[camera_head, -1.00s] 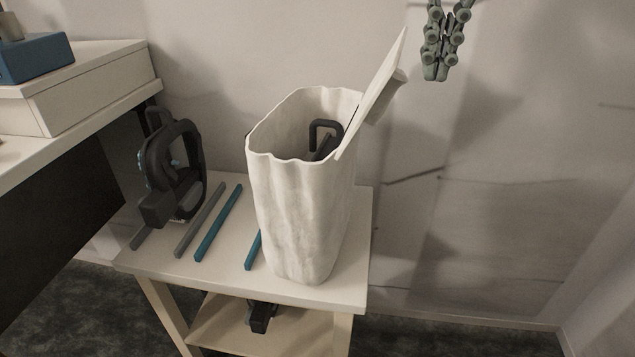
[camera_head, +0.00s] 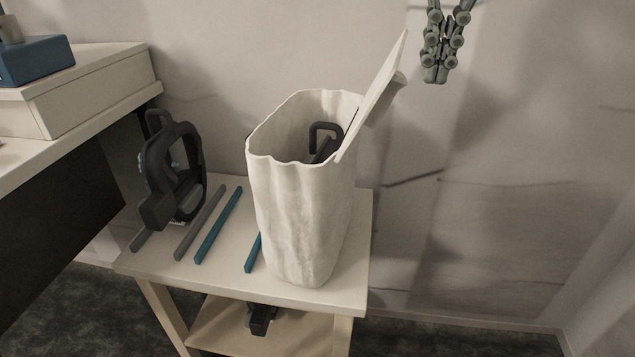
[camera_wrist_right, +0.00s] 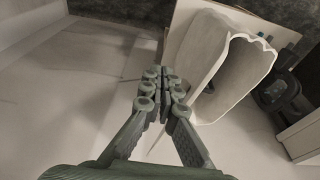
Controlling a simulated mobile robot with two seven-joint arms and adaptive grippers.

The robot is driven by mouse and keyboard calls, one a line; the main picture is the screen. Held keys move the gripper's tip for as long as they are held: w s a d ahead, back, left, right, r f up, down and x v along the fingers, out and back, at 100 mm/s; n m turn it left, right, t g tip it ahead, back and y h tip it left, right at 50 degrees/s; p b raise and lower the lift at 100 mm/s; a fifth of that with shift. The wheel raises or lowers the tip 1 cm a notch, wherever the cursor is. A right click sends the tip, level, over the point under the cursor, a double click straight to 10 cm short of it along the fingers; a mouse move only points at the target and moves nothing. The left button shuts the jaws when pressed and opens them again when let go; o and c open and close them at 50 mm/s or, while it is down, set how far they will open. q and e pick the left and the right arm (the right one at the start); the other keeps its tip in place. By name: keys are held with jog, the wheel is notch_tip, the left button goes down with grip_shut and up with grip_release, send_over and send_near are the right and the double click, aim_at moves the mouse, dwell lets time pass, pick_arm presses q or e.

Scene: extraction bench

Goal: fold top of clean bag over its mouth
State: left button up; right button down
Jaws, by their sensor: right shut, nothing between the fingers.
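The clean bag (camera_head: 300,210) is white, tall and wrinkled, and stands upright on a small white table. Its mouth is open, and a dark handled object (camera_head: 324,140) shows inside. The bag's stiff top flap (camera_head: 374,95) slants up and out to the right of the mouth. My right gripper (camera_head: 436,78) is shut and empty, above and to the right of the flap, apart from it. In the right wrist view the shut fingers (camera_wrist_right: 164,108) are beside the bag (camera_wrist_right: 205,55), whose open mouth faces right. My left gripper is not in view.
The small table (camera_head: 345,285) also holds a dark looped tool (camera_head: 178,175), grey bars (camera_head: 200,222) and blue bars (camera_head: 218,225). A higher bench (camera_head: 75,115) with a blue block (camera_head: 38,60) stands at left. A dark object (camera_head: 262,318) lies on the lower shelf. The right side is free.

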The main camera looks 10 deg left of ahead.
jog(key=shift+f, duration=0.15)
notch_tip(320, 180, down, 4)
jog(key=shift+r+b, duration=0.1)
jog(key=shift+b, duration=0.9)
jog(key=shift+w+a+r+p, duration=0.15)
jog(key=shift+a+p, duration=0.55)
jog(key=shift+a, duration=0.75)
jog(key=shift+w+a+f+p, duration=0.15)
jog(key=shift+a+p, duration=0.5)
jog(key=shift+a, duration=0.75)
jog(key=shift+w+a+r+p, duration=0.2)
jog(key=shift+a+p, duration=0.5)
jog(key=shift+a, duration=0.75)
jog(key=w+a, duration=0.1)
jog(key=a, duration=0.8)
jog(key=shift+f+p, duration=0.15)
jog(key=shift+p, duration=0.3)
